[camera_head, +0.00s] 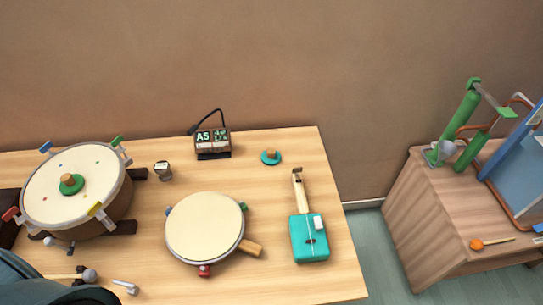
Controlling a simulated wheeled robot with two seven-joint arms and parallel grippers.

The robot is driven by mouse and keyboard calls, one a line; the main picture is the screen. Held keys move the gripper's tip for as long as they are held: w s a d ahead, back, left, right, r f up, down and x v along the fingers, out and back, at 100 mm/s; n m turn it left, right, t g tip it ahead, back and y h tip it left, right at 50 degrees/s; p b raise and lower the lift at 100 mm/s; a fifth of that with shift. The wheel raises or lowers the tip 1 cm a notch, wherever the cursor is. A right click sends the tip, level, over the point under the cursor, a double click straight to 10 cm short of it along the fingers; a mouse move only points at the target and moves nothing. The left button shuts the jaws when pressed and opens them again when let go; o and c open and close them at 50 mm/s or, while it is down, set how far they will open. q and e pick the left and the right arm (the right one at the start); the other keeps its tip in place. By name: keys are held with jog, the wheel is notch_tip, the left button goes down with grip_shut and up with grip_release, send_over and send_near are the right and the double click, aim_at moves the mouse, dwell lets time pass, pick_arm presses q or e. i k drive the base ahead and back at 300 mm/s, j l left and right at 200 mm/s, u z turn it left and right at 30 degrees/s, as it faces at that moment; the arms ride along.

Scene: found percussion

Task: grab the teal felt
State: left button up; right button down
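A similar green disc (71,190) with a wooden knob rests on the skin of the large drum at the left. Neither of my grippers is in view.
The large drum (52,201) has coloured clamps. A flat frame drum (203,228), a teal box instrument (309,243) with a neck, a display box (213,143) and a small metal-topped cylinder (163,171) share the table (150,270). Mallets lie at front left. A side cabinet (425,220) stands right.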

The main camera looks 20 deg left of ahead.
aim_at(270, 157)
jog(key=l+u, duration=0.3)
jog(key=l, duration=2.05)
